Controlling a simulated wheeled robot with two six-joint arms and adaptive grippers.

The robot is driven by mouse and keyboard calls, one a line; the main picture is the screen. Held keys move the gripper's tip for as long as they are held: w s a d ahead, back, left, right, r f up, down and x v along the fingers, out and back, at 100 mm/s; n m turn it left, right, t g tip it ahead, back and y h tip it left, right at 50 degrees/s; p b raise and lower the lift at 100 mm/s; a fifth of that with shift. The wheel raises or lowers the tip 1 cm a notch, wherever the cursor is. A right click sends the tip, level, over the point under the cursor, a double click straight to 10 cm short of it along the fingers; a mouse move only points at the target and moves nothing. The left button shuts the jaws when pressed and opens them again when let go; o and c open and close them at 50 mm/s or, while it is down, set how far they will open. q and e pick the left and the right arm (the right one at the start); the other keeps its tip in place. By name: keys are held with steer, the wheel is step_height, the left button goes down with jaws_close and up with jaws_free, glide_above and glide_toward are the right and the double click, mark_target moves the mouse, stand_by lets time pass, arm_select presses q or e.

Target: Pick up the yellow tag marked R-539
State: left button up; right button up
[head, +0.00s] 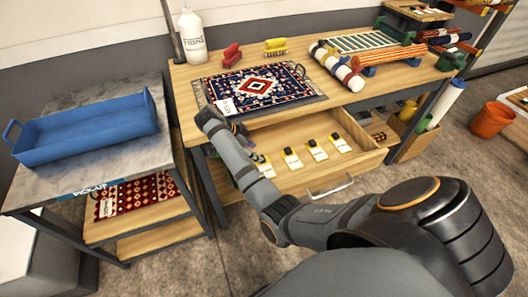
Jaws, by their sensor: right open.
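Several small tags, pale with yellow ends and black tops, lie in a row in the open wooden drawer (310,178). From left to right I see a first tag (264,168), a second tag (292,158), a third tag (317,150) and others along the row. Their markings are too small to read, so I cannot tell which is R-539. My right gripper (240,130) is open at the drawer's left back, by the bench's front edge, partly hidden behind my forearm. It holds nothing that I can see. My left gripper is out of view.
A patterned rug (262,85) with a white label lies on the bench above the drawer. A white bottle (192,38), brushes and rolled rugs (337,66) stand behind and beside it. A blue tray (88,132) sits on the left table. An orange bucket (490,119) stands right.

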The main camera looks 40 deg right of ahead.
mark_target(265, 166)
steer(key=x, duration=0.5)
steer(key=shift+a, duration=0.2)
steer(key=c, duration=0.9)
